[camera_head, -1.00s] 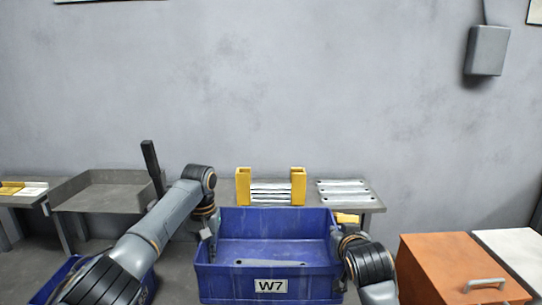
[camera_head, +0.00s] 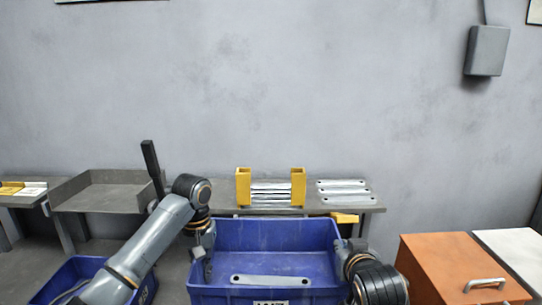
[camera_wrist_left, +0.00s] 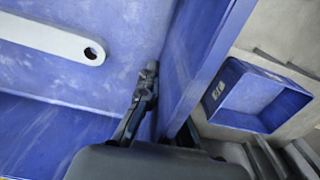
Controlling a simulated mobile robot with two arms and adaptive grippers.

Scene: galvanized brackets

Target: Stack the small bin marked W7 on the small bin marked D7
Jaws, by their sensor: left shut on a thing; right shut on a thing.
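The blue bin marked W7 (camera_head: 225,292) is in front of me, with its label partly cut off by the lower picture edge. A flat grey bracket (camera_head: 270,281) lies inside it. My left gripper (camera_head: 207,262) is shut on its left wall, and the left wrist view shows a finger (camera_wrist_left: 150,85) inside that wall. My right gripper (camera_head: 345,250) is shut on its right wall, its fingers mostly hidden. Another blue bin (camera_head: 68,272) sits low at the left, partly behind my left arm. A blue bin with an unreadable pale label (camera_wrist_left: 232,72) shows beyond the wall in the wrist view.
A grey workbench (camera_head: 225,211) with a yellow bracket holder (camera_head: 243,188) and several flat brackets (camera_head: 343,190) stands behind the bin. A grey tray (camera_head: 105,200) is at the left. An orange box (camera_head: 450,265) with a handle stands at the right.

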